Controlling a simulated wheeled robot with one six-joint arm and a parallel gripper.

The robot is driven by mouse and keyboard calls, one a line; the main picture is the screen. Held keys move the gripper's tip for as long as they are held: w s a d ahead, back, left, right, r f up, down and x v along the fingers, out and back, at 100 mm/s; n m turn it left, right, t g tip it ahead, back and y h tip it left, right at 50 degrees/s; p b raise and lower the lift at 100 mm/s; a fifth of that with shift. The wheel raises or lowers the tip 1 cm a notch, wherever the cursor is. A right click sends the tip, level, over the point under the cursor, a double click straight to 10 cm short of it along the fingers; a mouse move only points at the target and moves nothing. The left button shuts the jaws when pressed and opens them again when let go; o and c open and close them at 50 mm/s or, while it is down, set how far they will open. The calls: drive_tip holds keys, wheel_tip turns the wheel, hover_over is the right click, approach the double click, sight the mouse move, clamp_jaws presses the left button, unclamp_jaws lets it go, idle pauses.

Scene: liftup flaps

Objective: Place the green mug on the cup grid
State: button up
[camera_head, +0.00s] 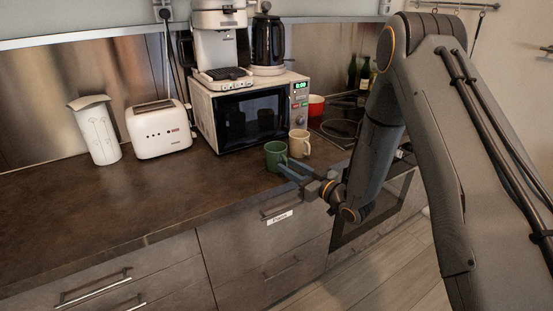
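The green mug (274,157) stands upright on the dark countertop, in front of the microwave's right part. My gripper (285,166) reaches in from the right, low over the counter edge, with its fingertips at the mug's lower right side. Its two fingers look spread apart. Whether they touch the mug or straddle its handle cannot be told. The cup grid (226,74) appears to be the dark drip grid at the base of the coffee machine (216,45), on top of the microwave. The grid looks empty.
A beige mug (299,143) stands close behind and right of the green mug. The microwave (250,115) carries the coffee machine and a kettle (268,42). A red pot (316,105) and bottles stand farther right. A toaster (159,130) stands left; the front-left counter is clear.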

clamp_jaws()
drive_tip(key=shift+r, duration=0.1)
